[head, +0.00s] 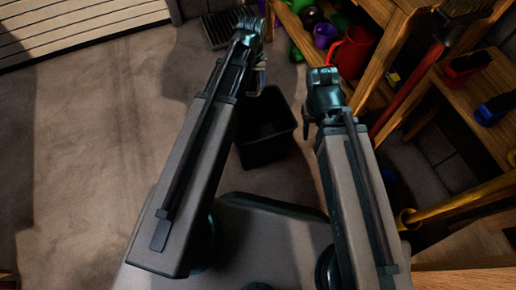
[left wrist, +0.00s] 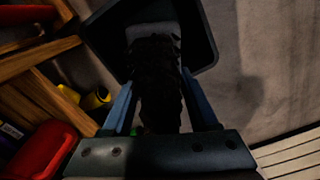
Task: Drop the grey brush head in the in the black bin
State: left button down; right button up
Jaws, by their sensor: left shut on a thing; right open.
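The black bin (head: 268,148) stands on the floor between my two arms, with its opening facing up. My left gripper (left wrist: 160,105) is shut on the grey brush head (left wrist: 157,78), whose dark, bristly body lies between the two blue-grey fingers. In the left wrist view the brush head overlaps the bin (left wrist: 205,35), so it is held over or close to the bin's opening; its height is hard to tell. In the head view my left arm largely hides the brush head. My right gripper (head: 310,116) is open, right of the bin, and empty as far as I see.
A wooden shelf (head: 395,45) with a red jug (head: 353,52) and several colored items stands at the upper right. A wooden bench with red and blue pieces is farther right. The concrete floor (head: 100,130) on the left is clear.

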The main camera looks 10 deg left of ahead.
pick_arm(q)
notch_tip(320, 180, down, 7)
jog(key=b, duration=0.5)
jog(key=shift+f, duration=0.2)
pick_arm(e)
notch_tip(320, 180, down, 7)
jog(key=shift+f, duration=0.15)
pick_arm(q)
notch_tip(320, 180, down, 6)
jog(key=b, duration=0.6)
pick_arm(e)
notch_tip(320, 180, down, 6)
pick_arm(q)
jog(key=shift+c, duration=0.4)
grip_release()
jog(key=shift+r, duration=0.15)
